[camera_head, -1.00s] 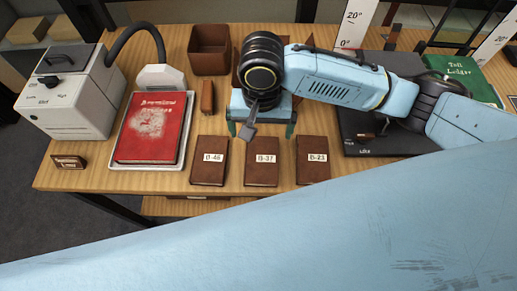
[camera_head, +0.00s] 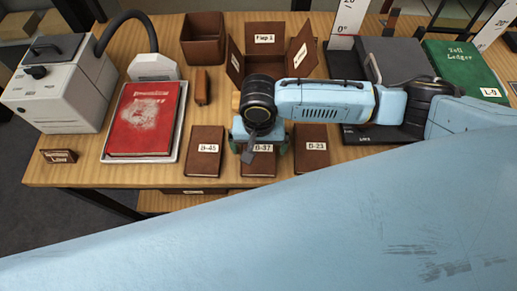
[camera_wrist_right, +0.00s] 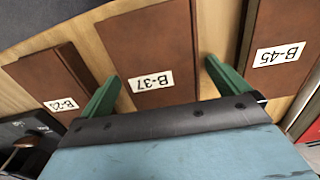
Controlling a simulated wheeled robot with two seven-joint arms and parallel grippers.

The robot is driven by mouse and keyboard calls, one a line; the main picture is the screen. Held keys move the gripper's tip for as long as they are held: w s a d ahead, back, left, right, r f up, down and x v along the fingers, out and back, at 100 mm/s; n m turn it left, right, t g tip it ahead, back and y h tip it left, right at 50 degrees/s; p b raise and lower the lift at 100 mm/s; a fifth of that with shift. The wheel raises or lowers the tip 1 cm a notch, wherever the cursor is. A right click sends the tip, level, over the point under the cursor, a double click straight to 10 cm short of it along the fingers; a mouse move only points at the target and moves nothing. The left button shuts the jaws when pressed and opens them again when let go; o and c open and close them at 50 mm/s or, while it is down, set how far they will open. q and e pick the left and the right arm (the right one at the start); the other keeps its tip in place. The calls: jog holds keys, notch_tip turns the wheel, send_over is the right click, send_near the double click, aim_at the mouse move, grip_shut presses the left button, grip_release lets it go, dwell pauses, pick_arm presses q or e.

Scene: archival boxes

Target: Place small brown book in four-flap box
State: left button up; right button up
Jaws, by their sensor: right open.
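Small brown books labelled B-45 (camera_head: 206,160), B-37 (camera_head: 259,169) and B-23 (camera_head: 311,158) lie in a row at the table's front. My right gripper (camera_head: 260,149) is over B-37, its jaws open. In the right wrist view its green fingers (camera_wrist_right: 163,68) stand on either side of the B-37 book (camera_wrist_right: 150,45), with gaps visible. B-23 (camera_wrist_right: 68,82) and B-45 (camera_wrist_right: 278,50) lie beyond the fingers. The brown four-flap box (camera_head: 266,40) stands behind with raised flaps, one labelled "Flap 1"; my right arm hides its front part. My left gripper is not in view.
A red book (camera_head: 146,120) lies in a white tray at left, beside a grey-white machine (camera_head: 62,95) with a hose. An open brown bin (camera_head: 203,40) stands at the back. A green ledger (camera_head: 462,65) and a dark grey box (camera_head: 395,62) are at right.

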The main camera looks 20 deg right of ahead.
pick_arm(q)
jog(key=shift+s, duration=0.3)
pick_arm(e)
jog(key=shift+c, duration=0.3)
